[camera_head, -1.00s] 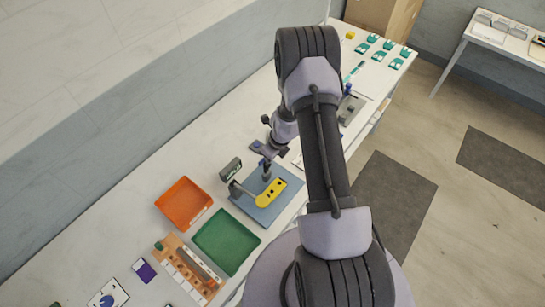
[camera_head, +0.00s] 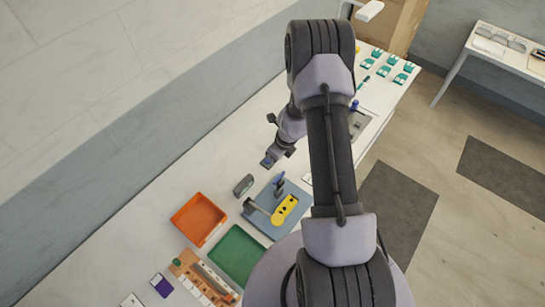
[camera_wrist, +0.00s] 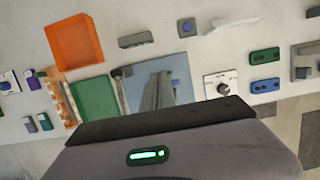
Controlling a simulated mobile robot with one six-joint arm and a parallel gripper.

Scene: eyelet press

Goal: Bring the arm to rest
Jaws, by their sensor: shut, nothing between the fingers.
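My arm reaches up and over the bench in the head view. My gripper (camera_head: 268,162) hangs above the bench, behind the press, with its fingers pointing down and left; it is shut and holds nothing. My arm hides part of the bench.
An orange tray (camera_head: 198,219) and a green tray (camera_head: 237,254) sit left of the press, with an orange rack (camera_head: 203,279) nearby. A grey block (camera_head: 243,184) stands behind the press. The bench's back-left strip is clear. Teal parts (camera_head: 388,66) lie at the far end.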

